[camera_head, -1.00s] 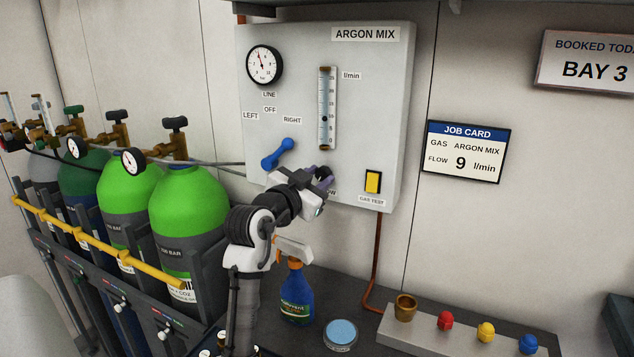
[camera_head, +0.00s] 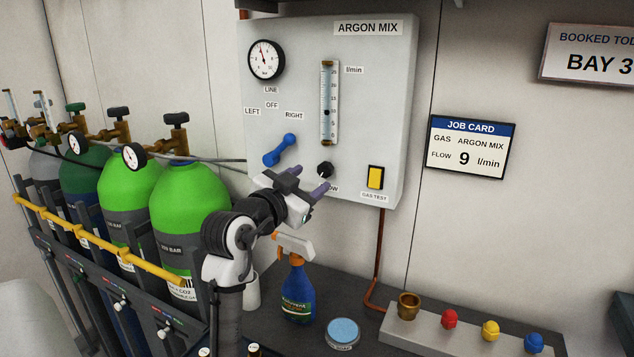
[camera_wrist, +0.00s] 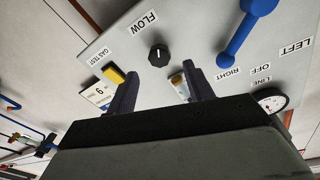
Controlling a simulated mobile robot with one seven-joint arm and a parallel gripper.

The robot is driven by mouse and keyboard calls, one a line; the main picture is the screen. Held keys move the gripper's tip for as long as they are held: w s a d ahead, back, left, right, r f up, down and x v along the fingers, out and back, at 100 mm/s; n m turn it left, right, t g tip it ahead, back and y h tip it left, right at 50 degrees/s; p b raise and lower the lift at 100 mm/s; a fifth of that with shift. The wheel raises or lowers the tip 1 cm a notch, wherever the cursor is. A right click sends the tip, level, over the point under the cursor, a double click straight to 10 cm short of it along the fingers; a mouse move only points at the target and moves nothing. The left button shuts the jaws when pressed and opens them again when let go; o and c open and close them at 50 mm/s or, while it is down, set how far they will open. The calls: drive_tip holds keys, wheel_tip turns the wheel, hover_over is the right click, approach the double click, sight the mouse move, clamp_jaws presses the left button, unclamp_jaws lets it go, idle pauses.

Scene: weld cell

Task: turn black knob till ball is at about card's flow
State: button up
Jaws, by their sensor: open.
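The black knob (camera_head: 325,169) is on the grey panel (camera_head: 225,20) above the FLOW label; it also shows in the wrist view (camera_wrist: 158,57), its white pointer line visible. My gripper (camera_head: 309,182) is open and empty, just in front of and below the knob, apart from it. In the wrist view its fingers (camera_wrist: 161,76) are spread, with the knob beyond the gap between them. The flow tube (camera_head: 330,90) stands upright above the knob. Its dark ball (camera_head: 327,112) sits low in the tube, around the 10 mark; the exact reading is too small to tell. The job card (camera_head: 468,147) reads flow 9 l/min.
A blue lever (camera_head: 281,150) is left of the knob, and a yellow gas test switch (camera_head: 375,177) is right. A round gauge (camera_head: 266,60) is at upper left. Green cylinders (camera_head: 187,197) stand left. A spray bottle (camera_head: 298,291) and tin (camera_head: 342,333) stand on the bench below.

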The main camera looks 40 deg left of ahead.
drive_tip(key=s+d+b, duration=0.1)
drive_tip(key=s+b, duration=0.1)
drive_tip(key=s, duration=0.7)
drive_tip(key=shift+d+f, duration=0.15)
